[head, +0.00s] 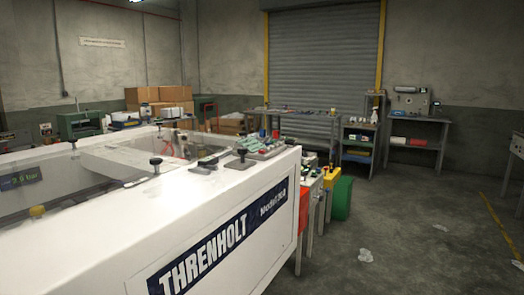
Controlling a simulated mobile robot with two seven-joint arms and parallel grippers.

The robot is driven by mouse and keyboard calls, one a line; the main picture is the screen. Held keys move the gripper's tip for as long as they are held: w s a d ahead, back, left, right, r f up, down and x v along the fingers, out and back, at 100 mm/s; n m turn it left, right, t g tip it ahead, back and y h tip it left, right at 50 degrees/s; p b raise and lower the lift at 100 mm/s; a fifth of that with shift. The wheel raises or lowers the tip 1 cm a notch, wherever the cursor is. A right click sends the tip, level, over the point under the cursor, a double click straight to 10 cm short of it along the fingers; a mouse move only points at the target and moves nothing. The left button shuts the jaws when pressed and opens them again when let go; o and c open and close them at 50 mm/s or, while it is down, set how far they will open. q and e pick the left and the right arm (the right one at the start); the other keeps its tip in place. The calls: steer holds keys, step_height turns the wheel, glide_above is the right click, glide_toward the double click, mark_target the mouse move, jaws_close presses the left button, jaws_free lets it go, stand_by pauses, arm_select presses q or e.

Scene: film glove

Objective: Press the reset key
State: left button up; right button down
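I cannot make out a reset key for sure in the head view. A large white machine (215,215) labelled THRENHOLT fills the left and front. Neither of my grippers is in view.
A green bin (342,197) stands past the machine's right end. Workbenches (415,122), shelves and cardboard boxes (158,97) line the back near a roller shutter (322,65). The concrete floor (400,225) at right is mostly open, with crumpled scraps (365,255).

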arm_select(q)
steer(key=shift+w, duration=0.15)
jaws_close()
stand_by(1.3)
